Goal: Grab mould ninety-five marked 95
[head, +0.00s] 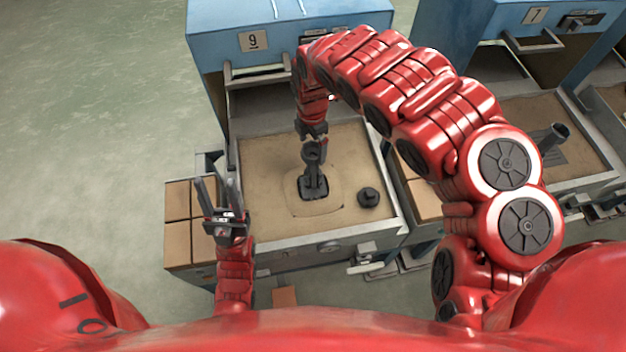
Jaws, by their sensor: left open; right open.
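A dark object with an upright stem and a flat, roughly rectangular foot (313,188) stands in the middle of a tan sand bed at station 9. I can read no number 95 on it or elsewhere. My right gripper (313,142) reaches over from the right and points down at the top of the stem. It is open; I cannot tell whether its fingers touch or surround the stem. My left gripper (218,190) is open and empty at the left edge of the sand bed, its fingers pointing away from me, apart from the dark object.
A small dark round knob-like piece (369,197) lies on the sand to the right. A blue cabinet marked 9 (215,40) stands behind the bed. Tan blocks (178,232) sit at left. Floor at far left is clear.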

